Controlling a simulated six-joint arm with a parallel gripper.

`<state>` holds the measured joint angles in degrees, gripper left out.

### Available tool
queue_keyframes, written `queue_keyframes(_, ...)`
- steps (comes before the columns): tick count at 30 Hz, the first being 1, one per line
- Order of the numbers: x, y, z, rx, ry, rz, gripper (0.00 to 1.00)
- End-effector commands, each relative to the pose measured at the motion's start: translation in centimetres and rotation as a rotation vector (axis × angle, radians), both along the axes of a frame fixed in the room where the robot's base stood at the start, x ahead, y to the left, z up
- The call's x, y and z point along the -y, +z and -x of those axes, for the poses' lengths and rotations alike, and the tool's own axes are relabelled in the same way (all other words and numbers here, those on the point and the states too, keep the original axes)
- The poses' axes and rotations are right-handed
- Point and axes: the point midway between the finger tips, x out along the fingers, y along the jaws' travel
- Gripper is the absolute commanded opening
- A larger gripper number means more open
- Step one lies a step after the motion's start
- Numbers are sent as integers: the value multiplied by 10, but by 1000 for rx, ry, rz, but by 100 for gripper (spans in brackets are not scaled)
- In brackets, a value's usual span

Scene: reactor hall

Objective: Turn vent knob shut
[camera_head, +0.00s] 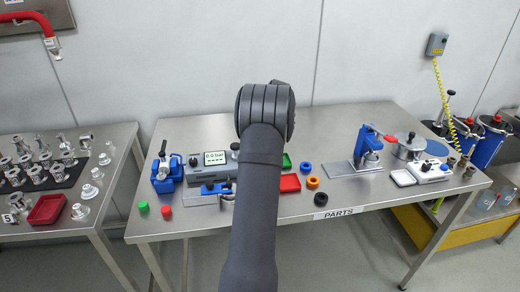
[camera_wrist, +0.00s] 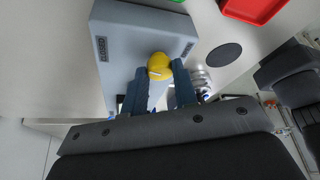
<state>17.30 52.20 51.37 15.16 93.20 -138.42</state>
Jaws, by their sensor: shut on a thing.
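The yellow vent knob (camera_wrist: 159,66) sits on a grey box (camera_wrist: 125,35) in the wrist view. My gripper (camera_wrist: 159,77) has its two blue-grey fingers on either side of the knob, shut on it. A small dark-framed label (camera_wrist: 102,48), too small to read surely, is on the box left of the knob. In the head view, the grey unit with a "0.0 bar" display (camera_head: 215,158) stands on the bench, partly behind my arm. The knob and my gripper's fingers are hidden there by my arm.
The steel bench (camera_head: 330,130) holds a blue clamp device (camera_head: 166,172), a red tray (camera_head: 289,183), coloured rings and a blue press (camera_head: 365,145). Green (camera_head: 143,206) and red (camera_head: 166,212) caps lie near the front left edge. A side table (camera_head: 110,150) stands left.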

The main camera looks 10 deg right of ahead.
Motion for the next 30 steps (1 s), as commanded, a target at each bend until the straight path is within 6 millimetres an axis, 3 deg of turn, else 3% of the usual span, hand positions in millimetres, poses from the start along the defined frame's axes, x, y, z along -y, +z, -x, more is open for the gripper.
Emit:
queue_keyframes(12, -1, -1, -2, 0, 233, 1, 4)
queue_keyframes(30, -1, 0, -2, 1, 282, 1, 4)
